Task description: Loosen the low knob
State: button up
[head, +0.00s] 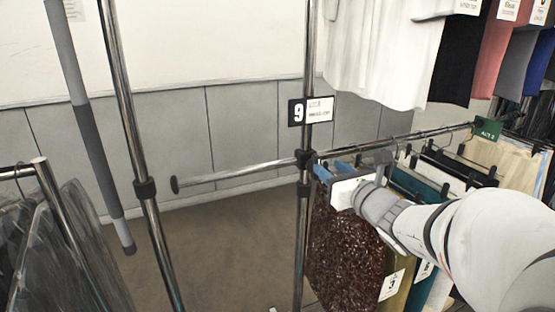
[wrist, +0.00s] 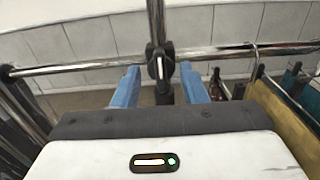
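A black clamp with a knob (wrist: 160,66) joins a chrome upright post to a horizontal rail. A pale stripe runs down the knob's face. In the head view the clamp (head: 304,158) sits on the post under the number 9 sign. My gripper (wrist: 159,80) is open, with one blue finger on each side of the knob in the wrist view. Gaps show between the fingers and the knob, and nothing is held. In the head view my gripper (head: 330,168) is just right of the clamp, and the knob's face is not clear there.
A sequined brown garment (head: 343,240) and other clothes hang close below my gripper. A white shirt (head: 375,50) hangs above. Grey garments (head: 62,250) hang at left. Floor (head: 225,245) between the posts is clear.

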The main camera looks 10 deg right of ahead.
aim_at(319, 160)
jog(key=x, duration=0.6)
jog(key=shift+w+a, duration=0.15)
jog(key=shift+w, duration=0.2)
